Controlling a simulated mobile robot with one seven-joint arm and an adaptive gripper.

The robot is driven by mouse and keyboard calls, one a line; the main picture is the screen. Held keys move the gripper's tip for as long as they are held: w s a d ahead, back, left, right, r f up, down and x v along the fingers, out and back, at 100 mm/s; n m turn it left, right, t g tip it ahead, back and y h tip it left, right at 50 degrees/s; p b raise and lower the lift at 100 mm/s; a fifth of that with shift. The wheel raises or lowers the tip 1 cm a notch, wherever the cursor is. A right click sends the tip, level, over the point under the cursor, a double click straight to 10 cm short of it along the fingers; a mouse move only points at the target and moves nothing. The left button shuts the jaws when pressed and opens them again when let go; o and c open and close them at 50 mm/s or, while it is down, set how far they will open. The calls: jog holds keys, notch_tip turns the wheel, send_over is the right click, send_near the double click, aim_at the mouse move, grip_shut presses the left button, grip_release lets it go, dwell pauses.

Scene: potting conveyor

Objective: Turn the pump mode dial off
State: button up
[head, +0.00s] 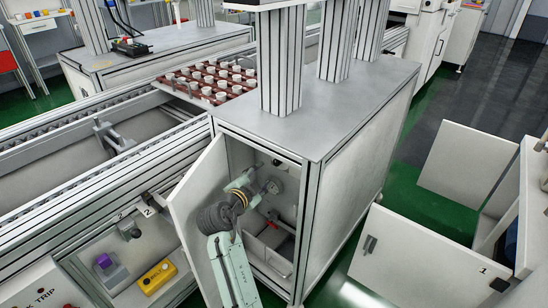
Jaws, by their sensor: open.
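My arm reaches up into an open cabinet (228,126) under the grey worktop. My gripper (266,190) is inside the cabinet opening, small and partly hidden by my own wrist. It is open, close to a round grey disc (277,184) on the cabinet's inner back wall. This disc may be the pump mode dial, but its markings are too small to read. I cannot tell whether the fingers touch it. A small dark knob-like part (276,162) sits just above the disc. The dial's setting cannot be seen.
The cabinet's white door (197,190) stands open close to the left of my arm. A red-handled part (273,225) sits lower in the cabinet. A yellow box (157,277) and a purple item (104,262) lie in a bay at left. Open white panels (410,255) stand at right.

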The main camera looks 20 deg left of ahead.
aim_at(276, 164)
jog(key=p+x, duration=0.2)
jog(key=x, duration=0.8)
jog(key=shift+w+d, duration=0.1)
jog(key=shift+w, duration=0.15)
grip_shut()
